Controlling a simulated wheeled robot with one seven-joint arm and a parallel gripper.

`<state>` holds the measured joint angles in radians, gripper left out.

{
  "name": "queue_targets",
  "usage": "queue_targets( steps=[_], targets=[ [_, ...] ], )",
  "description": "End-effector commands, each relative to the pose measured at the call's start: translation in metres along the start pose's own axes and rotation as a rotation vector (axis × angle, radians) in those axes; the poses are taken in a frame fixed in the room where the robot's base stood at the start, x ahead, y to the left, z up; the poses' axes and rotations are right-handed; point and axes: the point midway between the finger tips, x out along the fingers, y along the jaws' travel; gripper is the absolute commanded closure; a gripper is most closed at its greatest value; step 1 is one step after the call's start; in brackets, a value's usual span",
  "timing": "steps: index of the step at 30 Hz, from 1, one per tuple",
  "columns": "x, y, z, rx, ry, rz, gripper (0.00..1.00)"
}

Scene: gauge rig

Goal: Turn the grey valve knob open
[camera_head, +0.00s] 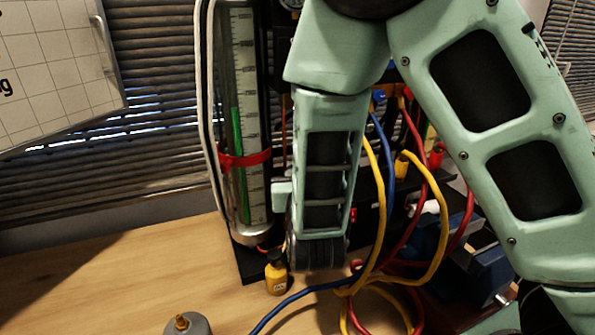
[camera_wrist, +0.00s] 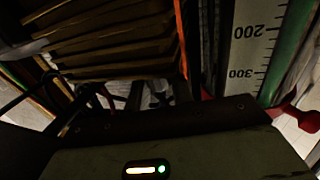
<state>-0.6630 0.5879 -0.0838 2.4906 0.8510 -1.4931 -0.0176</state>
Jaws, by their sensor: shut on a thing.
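My gripper (camera_wrist: 158,88) shows in the wrist view as two dark fingers reaching away, shut on a small greyish thing between their tips, which I take to be the grey valve knob (camera_wrist: 160,99). The knob is dim and mostly hidden, so its turn angle cannot be told. In the head view my arm covers the knob and the fingers, just right of the gauge tube. The gauge tube (camera_head: 254,110) stands upright with a white scale, a green column and a red band. Its scale (camera_wrist: 248,45) is at the right of the wrist view.
Yellow, red and blue cables (camera_head: 440,235) loop right of my arm and onto the wooden table (camera_head: 130,265). A small yellow bottle (camera_head: 276,277) stands by the rig base, and a grey canister (camera_head: 186,325) at the front. Table space at left is clear.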

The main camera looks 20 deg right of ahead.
Motion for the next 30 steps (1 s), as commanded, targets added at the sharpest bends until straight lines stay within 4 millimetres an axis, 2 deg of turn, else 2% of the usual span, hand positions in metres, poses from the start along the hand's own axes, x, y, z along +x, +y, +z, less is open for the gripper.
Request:
queue_targets(
  steps=[3, 4, 5, 6, 15, 19, 22, 24, 30],
  targets=[
    [0.0, 0.0, 0.0, -0.001, -0.001, 0.0, 0.99],
    [0.0, 0.0, 0.0, -0.001, -0.001, 0.0, 0.68],
    [0.0, 0.0, 0.0, -0.001, -0.001, 0.001, 0.6],
    [0.0, 0.0, 0.0, -0.001, -0.001, 0.001, 0.57],
    [-0.002, 0.0, 0.0, 0.0, 0.0, 0.001, 0.57],
    [-0.015, -0.001, 0.001, 0.0, -0.001, -0.002, 0.57],
    [-0.033, -0.001, 0.002, -0.001, -0.001, -0.004, 0.57],
    [-0.032, -0.001, -0.006, -0.004, -0.003, 0.002, 0.57],
    [-0.04, -0.003, -0.006, -0.004, -0.005, 0.004, 0.57]
  ],
)
